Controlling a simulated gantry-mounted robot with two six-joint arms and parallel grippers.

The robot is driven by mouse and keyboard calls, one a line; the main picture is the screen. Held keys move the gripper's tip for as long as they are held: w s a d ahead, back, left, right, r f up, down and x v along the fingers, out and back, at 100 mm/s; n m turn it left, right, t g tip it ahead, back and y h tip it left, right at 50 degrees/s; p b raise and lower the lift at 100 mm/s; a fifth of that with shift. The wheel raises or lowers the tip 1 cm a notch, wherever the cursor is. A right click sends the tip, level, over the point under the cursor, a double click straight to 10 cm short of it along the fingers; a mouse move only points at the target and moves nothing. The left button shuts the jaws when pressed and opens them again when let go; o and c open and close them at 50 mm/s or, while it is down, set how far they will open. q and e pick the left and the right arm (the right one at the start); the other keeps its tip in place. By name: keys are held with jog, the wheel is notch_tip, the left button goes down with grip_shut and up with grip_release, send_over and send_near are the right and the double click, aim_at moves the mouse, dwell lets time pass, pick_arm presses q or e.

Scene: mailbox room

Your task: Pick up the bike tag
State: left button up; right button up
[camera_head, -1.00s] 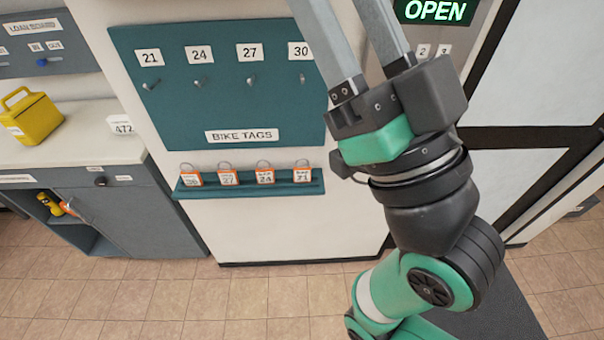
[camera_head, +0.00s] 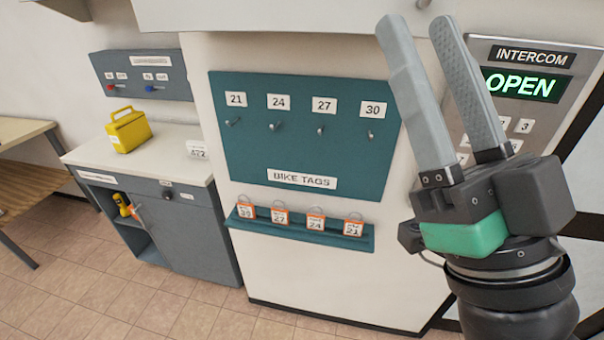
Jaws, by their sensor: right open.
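Several bike tags, white and orange with wire loops, stand in a row on a narrow teal shelf (camera_head: 262,232). From left to right they are a tag that seems to read 30 (camera_head: 248,212), tag 27 (camera_head: 281,217), tag 24 (camera_head: 315,222) and tag 21 (camera_head: 353,227). Above them is the teal BIKE TAGS board (camera_head: 300,160) with empty hooks under the labels 21, 24, 27 and 30. My right gripper (camera_head: 415,22) is open and empty, pointing up, to the right of the board and apart from the tags. My left gripper is not in view.
A grey cabinet (camera_head: 190,235) with a white top stands left, holding a yellow box (camera_head: 129,130) and a number card (camera_head: 197,149). The loan board (camera_head: 142,76) hangs above it. An intercom panel (camera_head: 525,85) reading OPEN is behind my right gripper. The tiled floor is clear.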

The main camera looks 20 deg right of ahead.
jog(key=o, duration=0.8)
